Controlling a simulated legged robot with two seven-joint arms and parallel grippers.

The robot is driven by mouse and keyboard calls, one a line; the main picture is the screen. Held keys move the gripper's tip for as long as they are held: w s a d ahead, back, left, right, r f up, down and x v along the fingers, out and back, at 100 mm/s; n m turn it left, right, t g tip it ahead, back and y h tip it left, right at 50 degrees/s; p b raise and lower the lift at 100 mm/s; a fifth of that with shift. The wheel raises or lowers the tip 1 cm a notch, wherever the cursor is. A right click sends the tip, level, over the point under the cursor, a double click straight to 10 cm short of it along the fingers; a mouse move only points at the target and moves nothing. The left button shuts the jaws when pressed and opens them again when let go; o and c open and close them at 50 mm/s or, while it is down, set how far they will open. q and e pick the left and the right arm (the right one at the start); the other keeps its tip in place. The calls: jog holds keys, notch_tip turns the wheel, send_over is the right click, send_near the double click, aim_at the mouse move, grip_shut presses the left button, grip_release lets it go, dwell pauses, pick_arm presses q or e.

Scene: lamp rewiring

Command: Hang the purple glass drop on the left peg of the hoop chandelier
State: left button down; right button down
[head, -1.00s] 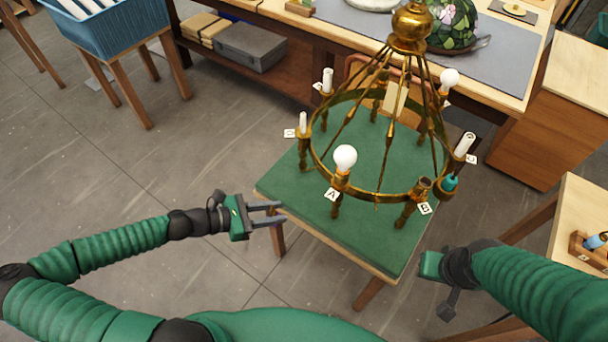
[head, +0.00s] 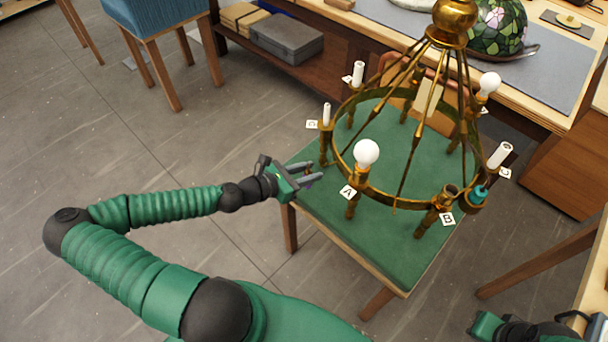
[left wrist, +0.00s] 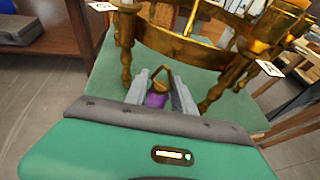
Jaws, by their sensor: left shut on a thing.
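The purple glass drop (left wrist: 157,100) shows in the left wrist view, with a brass loop at its top. My left gripper (head: 312,175) is shut on it; its two fingers (left wrist: 160,92) lie on either side of the drop. The brass hoop chandelier (head: 395,203) stands on a green-topped table, just right of my left gripper and apart from it. Its ring (left wrist: 185,45) and posts are ahead of the drop in the left wrist view. I cannot make out the left peg. My right gripper (head: 486,326) is partly in view at the lower right; its fingers are not clear.
The green tabletop (head: 335,215) has bare room at its left corner. The ring carries white candle sleeves, bulbs (head: 367,152) and letter tags. A workbench with a grey mat (head: 390,27) and a stained-glass shade (head: 495,25) stands behind.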

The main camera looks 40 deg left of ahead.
pick_arm(q)
jog(key=shift+w+d+f+b, duration=0.1)
jog(key=shift+w+d+b, duration=0.2)
jog(key=shift+w+d, duration=0.45)
jog(key=w+d, duration=0.1)
jog(key=w+b, duration=0.1)
jog(key=w, duration=0.1)
jog(key=shift+d+f, duration=0.2)
jog(key=shift+d, duration=0.2)
pick_arm(e)
jog(key=shift+s+a+f, duration=0.2)
jog(key=shift+s, duration=0.3)
jog(key=shift+s+a+f, duration=0.2)
jog(key=shift+s, duration=0.3)
